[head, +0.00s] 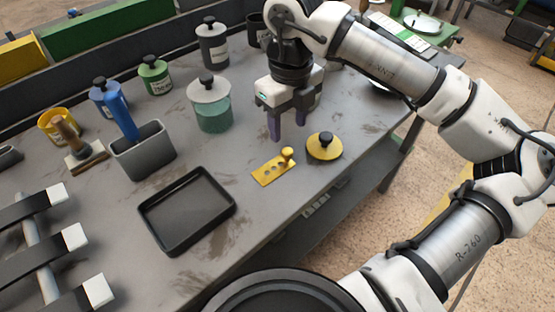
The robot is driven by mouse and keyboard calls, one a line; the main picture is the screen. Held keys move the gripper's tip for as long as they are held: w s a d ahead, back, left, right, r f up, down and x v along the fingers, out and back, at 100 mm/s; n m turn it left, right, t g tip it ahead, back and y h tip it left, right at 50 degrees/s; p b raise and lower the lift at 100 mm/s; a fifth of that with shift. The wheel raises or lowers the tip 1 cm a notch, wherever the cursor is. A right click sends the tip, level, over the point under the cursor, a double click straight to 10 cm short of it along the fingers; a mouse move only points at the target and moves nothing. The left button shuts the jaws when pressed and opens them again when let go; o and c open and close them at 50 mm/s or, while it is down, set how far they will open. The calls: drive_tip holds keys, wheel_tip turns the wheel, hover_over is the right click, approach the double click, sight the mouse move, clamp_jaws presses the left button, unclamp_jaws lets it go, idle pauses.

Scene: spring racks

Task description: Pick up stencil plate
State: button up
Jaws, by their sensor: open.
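The stencil plate (273,170) is a small flat yellow plate with a row of holes and a round knob at its right end. It lies on the grey table, near the front edge. My gripper (287,130) is open and points down above the table, just behind the plate. The space between its fingers looks empty. Its fingertips appear apart from the plate; their exact height above the table I cannot tell.
A yellow round lid (324,147) with a black knob lies right of the plate. A black tray (187,211) lies to the left. A green glass jar (210,106), a grey bin (143,152) and several canisters stand behind. The table between tray and plate is clear.

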sight(287, 151)
drive_tip(key=shift+s+f+p, duration=0.15)
drive_tip(key=shift+f+p, duration=0.7)
drive_tip(key=shift+f, duration=2.95)
drive_tip(key=c, duration=0.9)
